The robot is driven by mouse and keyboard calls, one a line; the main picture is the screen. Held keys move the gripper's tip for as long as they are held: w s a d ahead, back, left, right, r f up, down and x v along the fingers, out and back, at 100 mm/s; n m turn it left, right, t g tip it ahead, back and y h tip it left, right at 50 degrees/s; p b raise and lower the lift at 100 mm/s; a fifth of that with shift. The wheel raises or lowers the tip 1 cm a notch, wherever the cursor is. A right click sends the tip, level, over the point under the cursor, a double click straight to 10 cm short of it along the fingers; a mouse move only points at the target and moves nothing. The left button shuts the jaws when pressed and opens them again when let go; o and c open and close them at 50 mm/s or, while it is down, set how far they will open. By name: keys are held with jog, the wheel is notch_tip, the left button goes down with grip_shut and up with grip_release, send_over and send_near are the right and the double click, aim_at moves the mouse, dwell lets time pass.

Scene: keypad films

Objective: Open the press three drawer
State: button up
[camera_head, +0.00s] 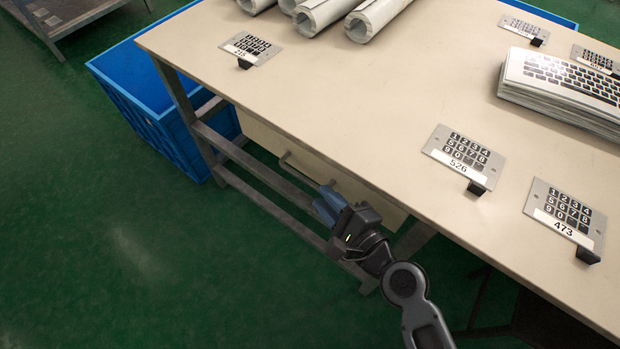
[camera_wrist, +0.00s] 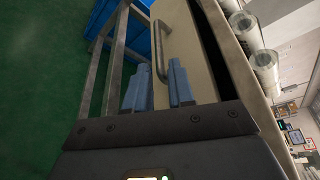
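A beige drawer front (camera_head: 335,178) sits under the tabletop's near edge. In the wrist view the drawer front (camera_wrist: 190,45) carries a grey bar handle (camera_wrist: 158,50). The handle's left end also shows in the head view (camera_head: 285,157); the rest is hidden by my gripper and the table edge. My gripper (camera_head: 325,206) is at the drawer's front, its blue fingers pointing toward it. In the wrist view my gripper (camera_wrist: 158,72) is open, with the handle's near end appearing between the fingers; I cannot tell whether they touch it. No label naming the drawer is readable.
The table (camera_head: 330,100) has metal legs and rails (camera_head: 265,190) beside my gripper. A blue crate (camera_head: 150,105) stands at the left. On top are keypad plates (camera_head: 465,157), rolled sheets (camera_head: 325,12) and a stack of keypad films (camera_head: 560,90). Green floor is clear at left.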

aim_at(310, 185)
jog(key=x, duration=0.7)
jog(key=shift+w+a, duration=0.2)
jog(key=shift+a, duration=0.1)
grip_shut()
